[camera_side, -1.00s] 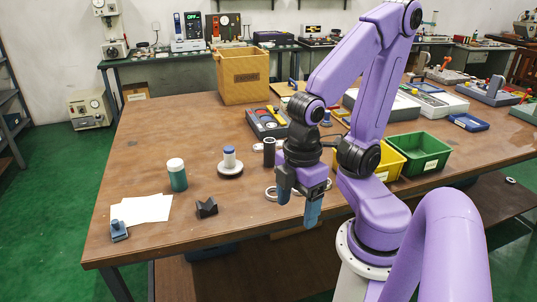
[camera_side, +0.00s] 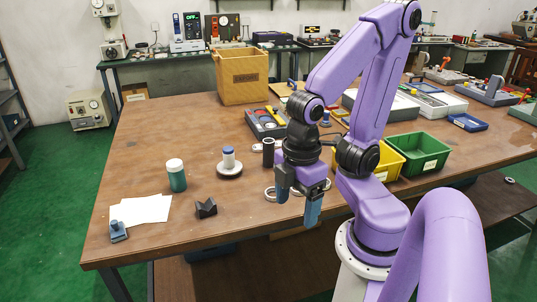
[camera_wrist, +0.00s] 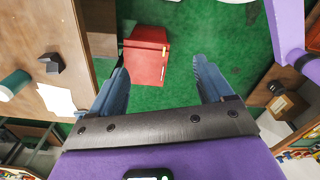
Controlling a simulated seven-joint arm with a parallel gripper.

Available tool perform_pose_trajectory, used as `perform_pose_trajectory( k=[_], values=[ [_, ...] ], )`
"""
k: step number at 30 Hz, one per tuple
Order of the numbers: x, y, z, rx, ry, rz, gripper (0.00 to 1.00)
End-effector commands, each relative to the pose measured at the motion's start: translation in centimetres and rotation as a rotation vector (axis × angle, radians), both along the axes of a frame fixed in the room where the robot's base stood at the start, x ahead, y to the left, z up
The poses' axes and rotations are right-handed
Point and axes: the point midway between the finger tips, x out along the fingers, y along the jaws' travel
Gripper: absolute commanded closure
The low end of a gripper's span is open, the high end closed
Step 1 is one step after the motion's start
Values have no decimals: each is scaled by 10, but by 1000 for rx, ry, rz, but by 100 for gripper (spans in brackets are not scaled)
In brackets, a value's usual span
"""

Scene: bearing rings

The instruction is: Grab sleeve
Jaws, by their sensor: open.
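A dark grey upright cylinder (camera_side: 268,152), which looks like the sleeve, stands on the wooden table just left of my gripper in the side view. Metal rings (camera_side: 270,193) lie flat on the table below it, partly hidden behind my fingers. A white post with a blue top on a round base (camera_side: 229,164) stands further left. My gripper (camera_side: 298,203) is open and empty near the table's front edge, apart from the cylinder. In the wrist view its two blue fingers (camera_wrist: 160,82) are spread with nothing between them. The cylinder does not show there.
A green-and-white bottle (camera_side: 177,178), a black V-shaped block (camera_side: 206,208) and white paper (camera_side: 145,209) are on the left. The wrist view shows floor and a red box (camera_wrist: 146,57).

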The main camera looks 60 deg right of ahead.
Motion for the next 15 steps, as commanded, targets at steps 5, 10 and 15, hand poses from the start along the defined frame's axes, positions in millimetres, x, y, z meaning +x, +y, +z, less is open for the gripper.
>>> perform_pose_trajectory(
  k=[5,10,15],
  values=[
    [1,1,23,8,-4,0,20],
    [0,1,50,6,-3,1,20],
    [25,13,40,67,-28,-91,20]
  ],
)
